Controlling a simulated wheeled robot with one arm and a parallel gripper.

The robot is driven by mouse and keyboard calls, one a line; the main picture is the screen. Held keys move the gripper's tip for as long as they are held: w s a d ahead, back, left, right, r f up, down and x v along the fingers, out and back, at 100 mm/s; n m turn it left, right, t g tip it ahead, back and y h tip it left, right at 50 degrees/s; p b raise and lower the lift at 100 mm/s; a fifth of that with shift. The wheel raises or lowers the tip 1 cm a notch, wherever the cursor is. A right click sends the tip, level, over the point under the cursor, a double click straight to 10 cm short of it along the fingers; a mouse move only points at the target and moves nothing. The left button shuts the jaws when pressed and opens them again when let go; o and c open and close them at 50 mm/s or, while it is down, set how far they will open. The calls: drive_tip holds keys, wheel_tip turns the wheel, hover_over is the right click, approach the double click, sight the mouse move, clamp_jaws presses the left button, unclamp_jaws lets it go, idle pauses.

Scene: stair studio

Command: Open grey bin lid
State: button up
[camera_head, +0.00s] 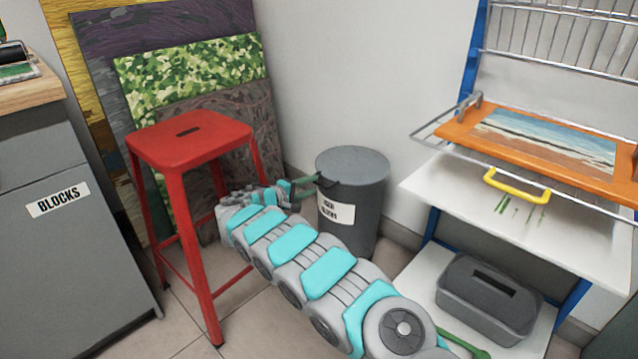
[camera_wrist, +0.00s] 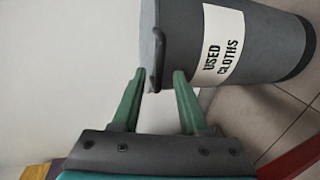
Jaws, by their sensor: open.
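The grey bin (camera_head: 365,215) stands on the floor against the wall, with a white label that reads "USED CLOTHS" in the wrist view. Its round grey lid (camera_head: 353,163) is closed on top. A dark lip (camera_wrist: 154,75) sticks out at the lid's rim, on the side facing my gripper. My gripper (camera_head: 314,183) is at that side of the bin, at about rim height. In the wrist view its two green fingers (camera_wrist: 160,76) are apart, with the lip's end between or just beyond their tips. I cannot tell whether they touch it.
A red stool (camera_head: 190,140) stands close to the left of my gripper. Painted panels (camera_head: 190,75) lean on the wall behind it. A rack with white shelves (camera_head: 480,205) stands right of the bin, holding a grey caddy (camera_head: 480,312) low down. A grey "BLOCKS" cabinet (camera_head: 60,250) is far left.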

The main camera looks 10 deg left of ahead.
sight(317, 182)
drive_tip(key=shift+x, duration=1.8)
drive_tip(key=shift+s, duration=0.1)
clamp_jaws()
